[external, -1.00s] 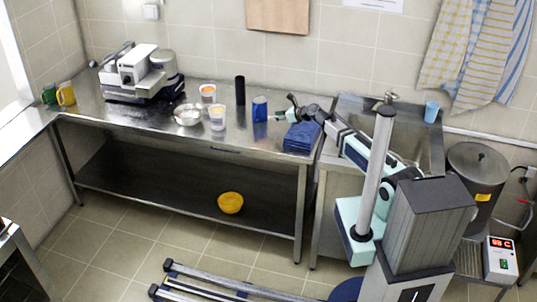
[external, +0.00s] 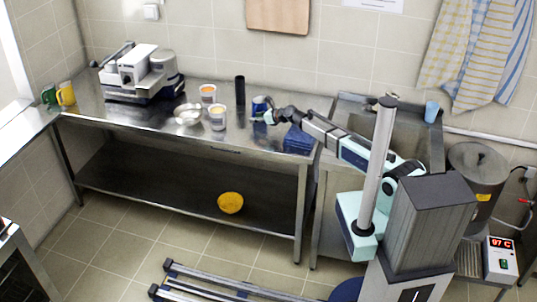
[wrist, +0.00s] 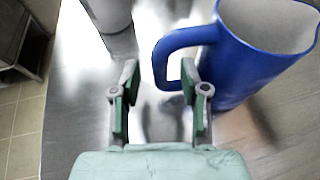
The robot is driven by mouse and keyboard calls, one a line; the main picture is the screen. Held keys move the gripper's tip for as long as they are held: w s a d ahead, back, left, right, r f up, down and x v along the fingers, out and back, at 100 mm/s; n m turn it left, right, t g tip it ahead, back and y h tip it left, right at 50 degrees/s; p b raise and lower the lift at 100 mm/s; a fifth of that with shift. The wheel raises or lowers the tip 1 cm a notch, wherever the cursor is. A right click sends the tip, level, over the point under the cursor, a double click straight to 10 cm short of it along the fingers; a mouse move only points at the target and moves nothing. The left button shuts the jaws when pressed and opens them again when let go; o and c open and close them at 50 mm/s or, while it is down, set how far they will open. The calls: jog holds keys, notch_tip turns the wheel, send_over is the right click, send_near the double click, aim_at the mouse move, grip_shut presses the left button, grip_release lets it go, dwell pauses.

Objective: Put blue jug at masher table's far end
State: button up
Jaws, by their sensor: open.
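The blue jug (external: 259,103) stands upright on the long steel table (external: 150,122), right of the middle. In the wrist view the jug (wrist: 262,55) fills the upper right, with its open top showing and its handle (wrist: 160,60) towards my gripper. My gripper (external: 268,117) is at the jug's near side. In the wrist view my gripper (wrist: 160,90) is open, and the handle's outer part lies just ahead, between the two fingers' lines. I cannot tell whether they touch it. A white and dark machine (external: 140,75) stands at the table's left end.
Folded blue cloth (external: 298,140) lies at right, under my arm. Green and yellow mugs (external: 65,95) stand far left.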

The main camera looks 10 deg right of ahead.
jog(key=shift+w+a+f, duration=0.25)
jog(key=shift+w+a, duration=0.2)
jog(key=shift+a, duration=0.05)
grip_shut()
